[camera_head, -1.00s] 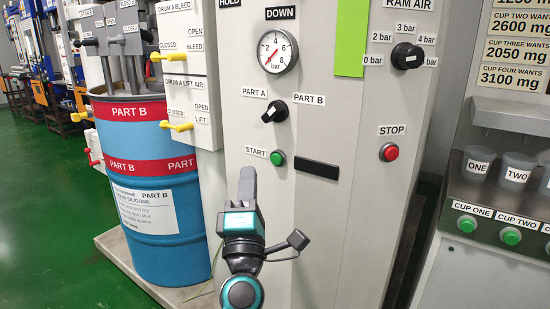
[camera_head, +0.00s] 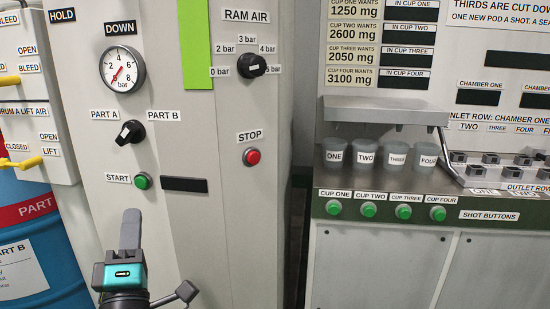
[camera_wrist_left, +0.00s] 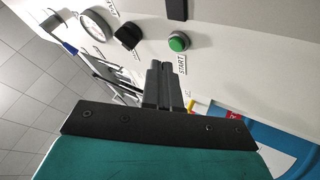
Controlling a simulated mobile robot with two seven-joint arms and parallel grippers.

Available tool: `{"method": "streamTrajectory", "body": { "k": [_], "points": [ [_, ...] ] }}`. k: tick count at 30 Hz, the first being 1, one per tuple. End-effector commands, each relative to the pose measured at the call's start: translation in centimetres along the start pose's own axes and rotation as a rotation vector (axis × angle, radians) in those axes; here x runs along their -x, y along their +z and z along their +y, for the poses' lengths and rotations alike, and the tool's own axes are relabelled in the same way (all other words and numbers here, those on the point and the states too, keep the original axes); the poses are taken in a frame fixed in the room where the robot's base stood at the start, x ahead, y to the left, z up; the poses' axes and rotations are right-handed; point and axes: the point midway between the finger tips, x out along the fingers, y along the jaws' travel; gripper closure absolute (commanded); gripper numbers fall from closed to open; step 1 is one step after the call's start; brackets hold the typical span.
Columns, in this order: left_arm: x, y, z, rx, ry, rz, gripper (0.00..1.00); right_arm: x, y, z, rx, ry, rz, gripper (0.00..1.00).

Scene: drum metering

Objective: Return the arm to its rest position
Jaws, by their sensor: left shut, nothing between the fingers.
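My left gripper (camera_head: 131,228) is in the lower left of the head view, in front of the grey control cabinet (camera_head: 215,230). Its fingers are shut with nothing between them. In the left wrist view the shut fingers (camera_wrist_left: 162,85) point toward the cabinet face, with the green START button (camera_wrist_left: 178,42) just beyond and to the right of their tips. In the head view the START button (camera_head: 142,181) sits a little above the fingertips. I cannot tell how large the gap to the cabinet is. My right gripper is not in view.
The cabinet carries a PART A/PART B knob (camera_head: 130,133), a gauge (camera_head: 123,69), a ram air knob (camera_head: 251,64) and a red STOP button (camera_head: 251,157). A blue drum (camera_head: 40,265) stands left. Right is a bench with cups (camera_head: 334,152) and green shot buttons (camera_head: 334,207).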

Motion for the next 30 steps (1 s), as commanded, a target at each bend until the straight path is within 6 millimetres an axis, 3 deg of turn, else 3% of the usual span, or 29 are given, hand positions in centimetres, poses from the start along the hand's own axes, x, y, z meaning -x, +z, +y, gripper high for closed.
{"method": "streamTrajectory", "body": {
  "k": [3, 8, 11, 15, 16, 18, 22, 30],
  "points": [
    [4.6, 4.9, -2.8, -0.261, -0.048, -0.277, 1.00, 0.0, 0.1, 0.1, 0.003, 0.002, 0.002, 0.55],
    [14.0, 10.1, -8.2, -0.645, -0.131, -0.710, 1.00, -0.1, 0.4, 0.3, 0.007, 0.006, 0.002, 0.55],
    [20.8, 11.2, -11.7, -0.863, -0.189, -0.971, 1.00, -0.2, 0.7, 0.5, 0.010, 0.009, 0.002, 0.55],
    [30.6, 9.7, -15.8, -1.154, -0.273, -1.328, 1.00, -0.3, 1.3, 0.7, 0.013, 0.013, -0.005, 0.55],
    [31.0, 9.0, -15.3, -1.195, -0.281, -1.364, 1.00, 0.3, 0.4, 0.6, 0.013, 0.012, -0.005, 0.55],
    [28.6, 8.4, -12.7, -1.189, -0.282, -1.335, 1.00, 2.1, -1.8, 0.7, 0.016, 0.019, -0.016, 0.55],
    [27.2, 7.2, -10.4, -1.202, -0.296, -1.328, 1.00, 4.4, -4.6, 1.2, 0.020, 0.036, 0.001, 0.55],
    [25.1, 5.2, -6.9, -1.227, -0.314, -1.317, 1.00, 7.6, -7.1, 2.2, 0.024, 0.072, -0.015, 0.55]
  ]
}}
